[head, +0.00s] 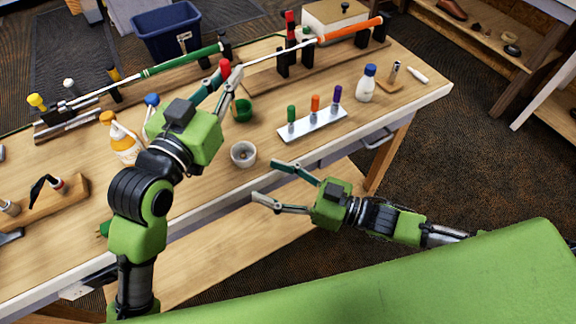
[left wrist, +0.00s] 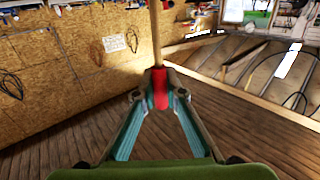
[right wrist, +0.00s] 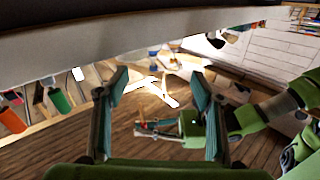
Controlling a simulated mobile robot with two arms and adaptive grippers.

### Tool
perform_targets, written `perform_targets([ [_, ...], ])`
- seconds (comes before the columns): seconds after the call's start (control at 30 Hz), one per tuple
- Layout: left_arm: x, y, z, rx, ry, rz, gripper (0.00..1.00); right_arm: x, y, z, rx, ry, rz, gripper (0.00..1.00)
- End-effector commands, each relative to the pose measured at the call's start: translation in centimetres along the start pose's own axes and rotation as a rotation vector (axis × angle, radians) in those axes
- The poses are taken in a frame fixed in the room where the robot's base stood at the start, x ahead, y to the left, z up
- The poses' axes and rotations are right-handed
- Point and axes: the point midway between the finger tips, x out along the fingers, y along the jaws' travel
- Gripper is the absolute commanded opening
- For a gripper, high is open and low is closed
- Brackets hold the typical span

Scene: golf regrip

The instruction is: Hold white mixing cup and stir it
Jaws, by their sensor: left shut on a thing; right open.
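The white mixing cup (head: 243,154) stands upright near the table's front edge, with a grey inside. My left gripper (head: 229,76) is raised above the table, behind and left of the cup. It is shut on the red grip of a thin stick; the red grip (left wrist: 160,88) and the pale wooden shaft (left wrist: 156,35) show in the left wrist view. My right gripper (head: 265,179) is open and empty, in front of the table edge, just right of and nearer than the cup. Its spread fingers (right wrist: 158,88) show nothing between them in the right wrist view.
A green cup (head: 241,110) stands behind the white cup. A tray with green, orange and purple-capped bottles (head: 312,126) is at right, a blue-capped white bottle (head: 366,84) beyond. A yellow-white bottle (head: 123,145) is at left. Golf clubs (head: 180,65) lie in stands behind.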

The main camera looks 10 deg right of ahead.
Motion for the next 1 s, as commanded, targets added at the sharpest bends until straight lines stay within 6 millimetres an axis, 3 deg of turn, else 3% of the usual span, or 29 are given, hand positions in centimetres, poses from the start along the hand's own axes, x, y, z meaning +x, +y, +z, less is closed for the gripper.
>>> perform_targets([
  [0.13,0.0,0.0,0.0,0.0,0.0,0.0,0.0,-1.3,3.2,-0.6,-0.08,-0.056,0.05,0.61],
  [0.37,0.0,0.0,0.0,0.0,0.0,0.0,0.0,-0.9,4.6,-0.8,-0.109,-0.079,0.072,0.61],
  [0.8,0.0,0.0,0.0,0.0,0.0,0.0,0.0,6.9,5.1,-0.3,-0.108,-0.076,0.071,0.61],
  [1.0,0.0,0.0,0.0,0.0,0.0,0.0,0.0,9.3,5.3,0.0,-0.108,-0.078,0.071,0.61],
])
